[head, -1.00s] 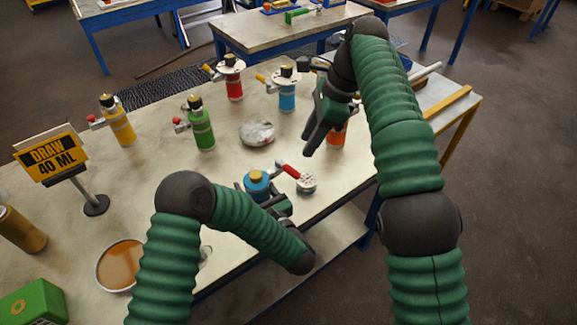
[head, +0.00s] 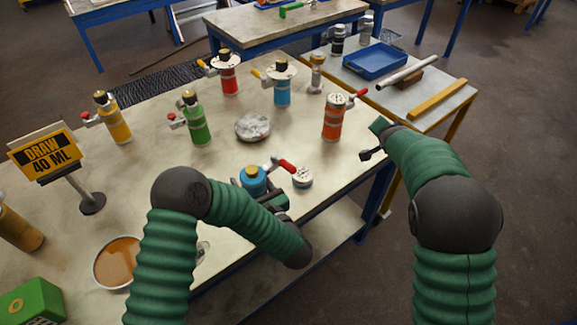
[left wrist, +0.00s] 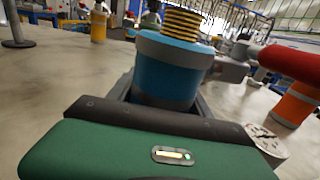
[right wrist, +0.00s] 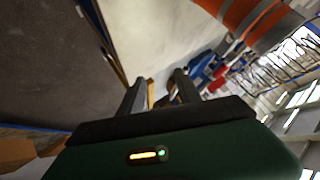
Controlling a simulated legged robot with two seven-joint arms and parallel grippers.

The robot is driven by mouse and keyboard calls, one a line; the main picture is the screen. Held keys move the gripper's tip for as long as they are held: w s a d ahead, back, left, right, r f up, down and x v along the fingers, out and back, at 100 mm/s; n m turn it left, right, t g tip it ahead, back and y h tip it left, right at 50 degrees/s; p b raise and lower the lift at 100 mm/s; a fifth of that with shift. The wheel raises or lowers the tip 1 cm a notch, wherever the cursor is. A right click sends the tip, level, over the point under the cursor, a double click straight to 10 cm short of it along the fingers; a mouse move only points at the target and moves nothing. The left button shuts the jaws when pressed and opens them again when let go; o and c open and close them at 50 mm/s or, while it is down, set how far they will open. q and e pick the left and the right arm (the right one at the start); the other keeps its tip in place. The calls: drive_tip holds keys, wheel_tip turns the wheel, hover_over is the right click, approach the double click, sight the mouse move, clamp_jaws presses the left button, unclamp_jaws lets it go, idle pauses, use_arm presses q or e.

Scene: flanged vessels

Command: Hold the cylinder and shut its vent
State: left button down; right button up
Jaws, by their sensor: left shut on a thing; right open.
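A blue cylinder (head: 253,181) stands near the table's front edge; in the left wrist view (left wrist: 168,75) its ribbed yellow-black neck shows on top. A grey side fitting (left wrist: 228,68) carries a red lever (head: 287,166), which points out to the right. My left gripper (head: 272,197) is shut around the cylinder's body; my own arm hides part of the grip. My right gripper (head: 370,141) is open and empty by the table's right edge, apart from the lever. In the right wrist view its fingers (right wrist: 160,90) stand apart with nothing between them.
An orange cylinder (head: 333,118) with a red lever stands near my right gripper. A white round dial-like piece (head: 302,177) sits right of the blue cylinder. Green (head: 198,125), yellow (head: 117,124), red (head: 229,78) and light-blue (head: 282,90) vessels stand farther back, around a grey disc (head: 253,127).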

drive_tip(key=s+a+n+y, duration=0.1)
drive_tip(key=f+n+t, duration=0.1)
drive_tip(key=n, duration=0.1)
drive_tip(key=s+a+n+t+y, duration=0.1)
drive_tip(key=n, duration=0.1)
drive_tip(key=shift+s+a+f+y, duration=0.3)
drive_tip(key=shift+a+f, duration=0.05)
drive_tip(key=shift+f, duration=0.05)
drive_tip(key=s+a+n+y, duration=0.1)
drive_tip(key=s+a+n, duration=0.1)
drive_tip(key=s+a+n+y, duration=0.1)
drive_tip(key=s+a+y, duration=0.1)
drive_tip(key=s+a+n+y, duration=0.2)
drive_tip(key=shift+s+a+f+n+t, duration=0.15)
drive_tip(key=shift+s+f+n+t, duration=0.15)
drive_tip(key=shift+s, duration=0.05)
drive_tip(key=s+a+r+n+g+y, duration=0.1)
drive_tip(key=s+a+r+n+y, duration=0.1)
drive_tip(key=s+a+n+y, duration=0.5)
drive_tip(key=m+y, duration=0.1)
drive_tip(key=m, duration=0.1)
approach(296, 172)
drive_tip(key=shift+g, duration=0.3)
drive_tip(key=x, duration=1.2)
drive_tip(key=shift+w+a+r, duration=0.1)
drive_tip(key=shift+w+a, duration=0.1)
clamp_jaws()
